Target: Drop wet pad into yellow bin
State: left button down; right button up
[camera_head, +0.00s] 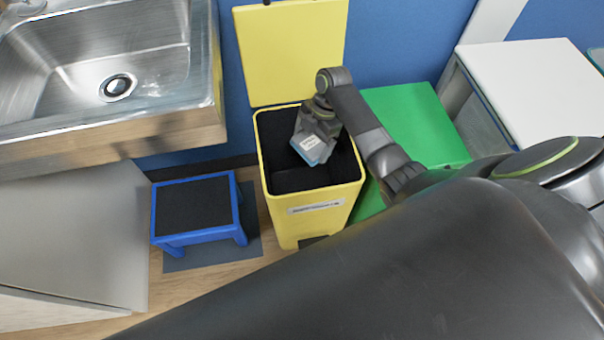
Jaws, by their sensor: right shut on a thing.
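The yellow bin (312,226) stands upright on the floor in the middle of the head view. Its yellow lid (290,50) is raised at the back, and its inside is dark. My right gripper (316,140) is over the bin's opening, pointing down. It is shut on a small blue and white pad (313,150), which shows below the fingers against the dark interior. How far the pad is above or below the rim is hard to tell. My left gripper is not in view.
A steel sink (105,75) is at the upper left. A blue step stool (195,208) stands left of the bin. A green bin or box (425,125) is close on its right, partly behind my right arm. A white table (535,90) is farther right.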

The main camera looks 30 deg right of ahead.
jog(key=o, duration=0.7)
jog(key=shift+d+r, duration=0.1)
jog(key=shift+r, duration=0.15)
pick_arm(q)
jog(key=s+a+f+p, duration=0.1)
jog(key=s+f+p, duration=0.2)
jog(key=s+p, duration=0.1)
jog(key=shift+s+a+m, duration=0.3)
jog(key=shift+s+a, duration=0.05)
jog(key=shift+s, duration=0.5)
pick_arm(e)
jog(key=shift+v, duration=8.4)
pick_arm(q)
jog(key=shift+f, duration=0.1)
